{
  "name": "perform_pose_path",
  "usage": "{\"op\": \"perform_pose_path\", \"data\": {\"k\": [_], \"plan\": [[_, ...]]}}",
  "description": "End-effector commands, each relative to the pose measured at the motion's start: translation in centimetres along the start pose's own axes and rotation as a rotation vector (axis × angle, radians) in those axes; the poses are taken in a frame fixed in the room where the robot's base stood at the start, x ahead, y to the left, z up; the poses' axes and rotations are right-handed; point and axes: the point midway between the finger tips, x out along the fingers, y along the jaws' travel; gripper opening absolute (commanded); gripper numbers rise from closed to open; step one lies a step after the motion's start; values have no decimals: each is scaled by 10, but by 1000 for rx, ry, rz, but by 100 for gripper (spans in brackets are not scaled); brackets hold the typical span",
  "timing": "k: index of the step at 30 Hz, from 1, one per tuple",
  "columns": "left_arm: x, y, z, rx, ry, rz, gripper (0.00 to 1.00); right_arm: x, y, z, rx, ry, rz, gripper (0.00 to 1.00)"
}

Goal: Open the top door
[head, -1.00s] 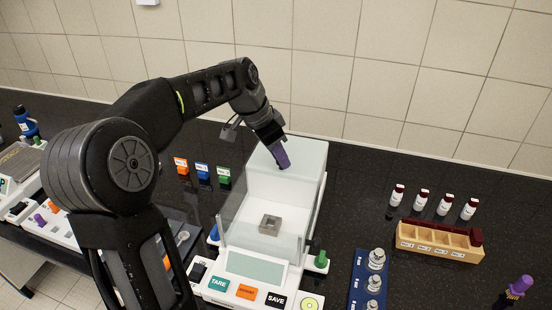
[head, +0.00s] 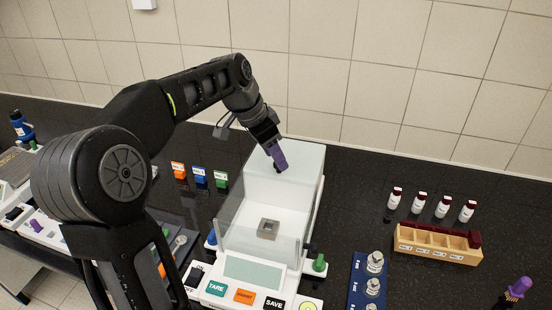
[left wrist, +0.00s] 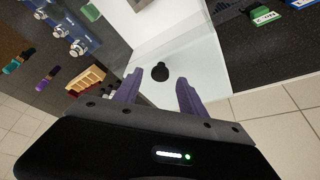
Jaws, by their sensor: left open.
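The balance (head: 262,258) has a clear box-shaped draft shield with a grey square block (head: 268,229) inside. Its pale glass top door (head: 305,155) lies flat over the chamber. In the left wrist view, the top door (left wrist: 208,72) carries a small round black knob (left wrist: 160,72). My left gripper (head: 279,167) has purple fingers and reaches down over the top door. In the left wrist view the left gripper (left wrist: 158,92) is open, with the knob between and just beyond its fingertips. I cannot tell whether a finger touches it. My right gripper is not in view.
Orange, blue and green labelled blocks (head: 200,176) stand left of the balance. A blue weight tray (head: 368,285), a wooden rack (head: 437,243) and several capped vials (head: 443,207) are to the right. The tiled wall (head: 420,100) is behind. Dark counter is free at the back right.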

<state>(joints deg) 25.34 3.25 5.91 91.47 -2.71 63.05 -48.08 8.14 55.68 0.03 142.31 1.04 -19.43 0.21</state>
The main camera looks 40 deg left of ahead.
Motion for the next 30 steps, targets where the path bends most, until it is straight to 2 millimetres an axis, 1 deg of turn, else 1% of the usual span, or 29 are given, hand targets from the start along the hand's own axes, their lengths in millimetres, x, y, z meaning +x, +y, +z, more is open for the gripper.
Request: {"op": "perform_pose_path", "data": {"k": [1, 7, 9, 12, 15, 30], "plan": [[-7, 0, 0, 0, 3, -3, 48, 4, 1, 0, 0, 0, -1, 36], [-41, 0, 0, 0, 4, -4, 48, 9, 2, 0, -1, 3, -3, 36], [-50, -1, 0, 0, 3, -3, 48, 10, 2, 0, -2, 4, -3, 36], [-58, 0, 0, 0, 1, -1, 48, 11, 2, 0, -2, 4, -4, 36], [-62, 0, 0, 0, 0, -1, 48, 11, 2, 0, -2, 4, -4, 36], [-61, 0, 0, 0, 0, 0, 48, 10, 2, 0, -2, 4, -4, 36]]}}
